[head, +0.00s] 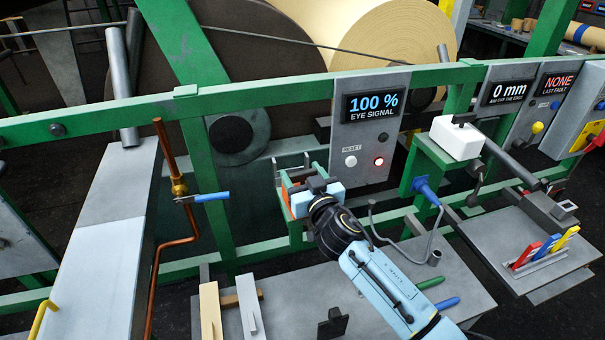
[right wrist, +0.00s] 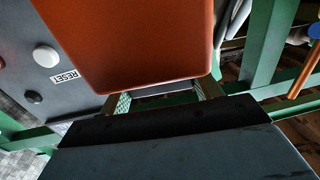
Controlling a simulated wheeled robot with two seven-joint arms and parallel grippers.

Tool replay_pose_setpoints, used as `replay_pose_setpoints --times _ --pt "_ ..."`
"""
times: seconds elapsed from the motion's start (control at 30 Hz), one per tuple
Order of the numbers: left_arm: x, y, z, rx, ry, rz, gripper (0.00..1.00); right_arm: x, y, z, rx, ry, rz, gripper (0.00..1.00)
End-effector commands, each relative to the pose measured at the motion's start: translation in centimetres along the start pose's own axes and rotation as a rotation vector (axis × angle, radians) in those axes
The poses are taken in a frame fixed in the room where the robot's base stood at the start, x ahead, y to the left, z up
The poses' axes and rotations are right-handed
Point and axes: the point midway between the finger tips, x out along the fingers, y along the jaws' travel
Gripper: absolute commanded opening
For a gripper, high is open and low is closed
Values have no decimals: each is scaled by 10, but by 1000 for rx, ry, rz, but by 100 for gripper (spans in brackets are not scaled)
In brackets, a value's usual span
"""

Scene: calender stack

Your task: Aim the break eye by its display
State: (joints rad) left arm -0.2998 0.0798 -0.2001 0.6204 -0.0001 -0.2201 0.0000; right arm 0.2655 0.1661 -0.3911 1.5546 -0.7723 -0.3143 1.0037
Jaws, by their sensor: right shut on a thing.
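The eye display (head: 374,106) on the grey panel reads "100 % EYE SIGNAL". My right gripper (head: 307,184) is at the green bracket left of and below that panel. It is shut on the break eye, an orange-red box (head: 287,194) mostly hidden behind the gripper in the head view. In the right wrist view the orange-red box (right wrist: 140,45) fills the upper middle, and the fingers (right wrist: 163,97) reach to its near edge. The exact contact is partly hidden. My left gripper is not in view.
A copper pipe with a blue-handled valve (head: 203,197) stands to the left. A green rail (head: 270,92) crosses above.

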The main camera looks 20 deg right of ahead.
Motion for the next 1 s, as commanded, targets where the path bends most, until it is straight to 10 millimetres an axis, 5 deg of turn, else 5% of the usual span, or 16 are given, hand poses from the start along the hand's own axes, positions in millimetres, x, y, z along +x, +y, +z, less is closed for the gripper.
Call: replay_pose_setpoints --times 0.13,0.17,0.33,0.73,1.0 --pt "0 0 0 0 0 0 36 0 0 1 0 0 0 41" --pt "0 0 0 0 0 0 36 0 0 1 0 0 0 65" --pt "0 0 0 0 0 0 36 0 0 0 0 0 0 85" --pt "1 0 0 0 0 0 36 -8 0 1 0 -1 1 85" --pt "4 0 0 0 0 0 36 -54 0 2 1 -1 0 85"
